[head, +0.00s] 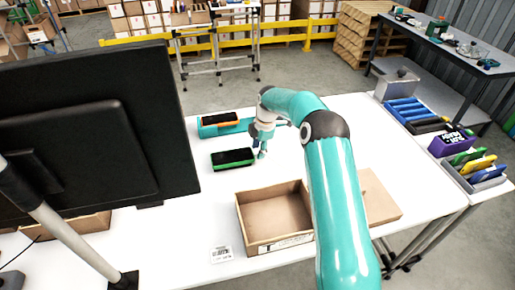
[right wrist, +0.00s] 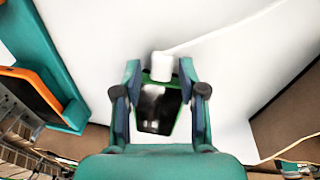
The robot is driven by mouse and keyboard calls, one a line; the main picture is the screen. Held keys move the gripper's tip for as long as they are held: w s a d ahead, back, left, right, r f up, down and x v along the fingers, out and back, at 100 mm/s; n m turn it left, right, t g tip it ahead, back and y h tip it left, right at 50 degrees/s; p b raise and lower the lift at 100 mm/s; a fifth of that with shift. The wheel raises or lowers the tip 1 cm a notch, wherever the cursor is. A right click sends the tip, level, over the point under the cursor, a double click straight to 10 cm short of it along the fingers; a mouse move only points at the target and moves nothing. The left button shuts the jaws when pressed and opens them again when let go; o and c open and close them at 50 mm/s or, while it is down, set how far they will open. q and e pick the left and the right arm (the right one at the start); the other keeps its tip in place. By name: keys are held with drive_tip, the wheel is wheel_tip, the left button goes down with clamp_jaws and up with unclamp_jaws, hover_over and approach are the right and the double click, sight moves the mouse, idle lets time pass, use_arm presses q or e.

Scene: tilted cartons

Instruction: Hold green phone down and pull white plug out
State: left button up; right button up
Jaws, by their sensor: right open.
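The green phone (head: 233,158), with a dark screen and green edge, lies on the white table left of my right gripper (head: 261,154). In the right wrist view the green phone (right wrist: 157,108) shows between the fingers. The white plug (right wrist: 162,66) sits at the phone's end, and a thin white cable runs from it to the upper right. My right gripper (right wrist: 160,77) is open, with one fingertip on each side of the plug; I cannot tell whether they touch it. In the head view the plug is not distinguishable. My left gripper is not in view.
An orange phone (head: 220,118) rests on a teal stand (head: 207,131) behind the green one. An open carton (head: 250,244) stands in front, right of centre. A large dark monitor (head: 95,130) blocks the left side. The table between monitor and carton is mostly clear.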

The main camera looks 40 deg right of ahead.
drive_tip(key=shift+f, duration=0.2)
clamp_jaws()
drive_tip(key=shift+o, duration=1.2)
unclamp_jaws()
drive_tip(key=shift+r, duration=0.15)
wheel_tip(320, 180, up, 11)
drive_tip(key=s, duration=0.2)
drive_tip(key=shift+d+r, duration=0.2)
